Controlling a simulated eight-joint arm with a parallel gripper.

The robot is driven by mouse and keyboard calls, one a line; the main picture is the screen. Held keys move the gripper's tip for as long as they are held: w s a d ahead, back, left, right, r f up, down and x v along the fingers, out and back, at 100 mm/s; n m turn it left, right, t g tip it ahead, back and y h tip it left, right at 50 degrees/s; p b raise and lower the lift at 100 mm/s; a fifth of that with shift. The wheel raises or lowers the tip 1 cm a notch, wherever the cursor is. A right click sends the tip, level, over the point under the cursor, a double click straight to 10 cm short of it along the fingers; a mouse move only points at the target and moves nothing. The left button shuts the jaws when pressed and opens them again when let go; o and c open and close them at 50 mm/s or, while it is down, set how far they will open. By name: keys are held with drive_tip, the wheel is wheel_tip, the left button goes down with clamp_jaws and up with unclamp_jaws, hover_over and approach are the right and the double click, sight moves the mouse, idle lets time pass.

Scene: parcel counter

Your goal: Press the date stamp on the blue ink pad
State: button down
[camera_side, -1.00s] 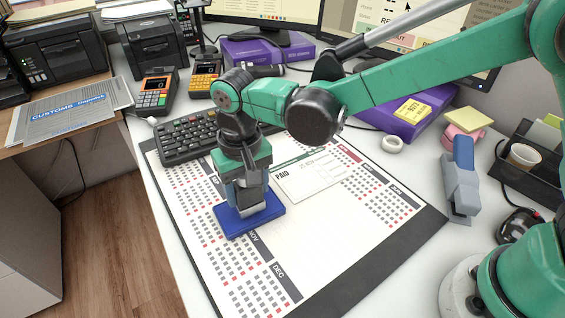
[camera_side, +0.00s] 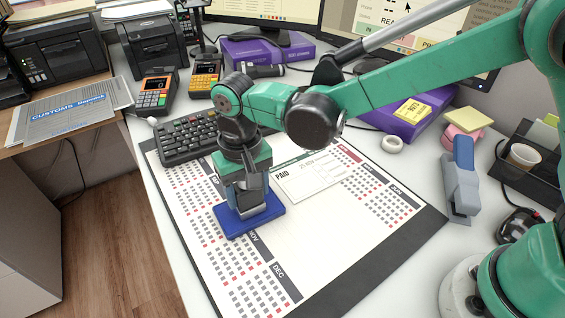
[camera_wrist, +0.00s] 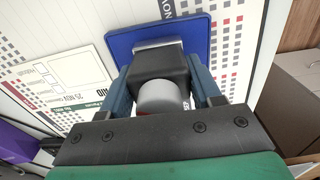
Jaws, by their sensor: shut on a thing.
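The blue ink pad (camera_side: 232,227) lies on the desk calendar in the side view, and it also shows at the top of the wrist view (camera_wrist: 199,38). The date stamp (camera_wrist: 157,68) has a black body, a pale rounded top and a light base edge. My gripper (camera_side: 250,193) is shut on the stamp and points down over the pad. In the wrist view the fingers (camera_wrist: 160,88) grip the stamp from both sides. The stamp's base is over the pad and appears to meet it; the contact face is hidden.
A PAID slip (camera_side: 305,177) lies on the calendar (camera_side: 345,225) right of the pad. A keyboard (camera_side: 187,140) is behind left. The front calendar area is clear.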

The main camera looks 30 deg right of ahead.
idle(0.3)
drive_tip(key=shift+r, duration=2.95)
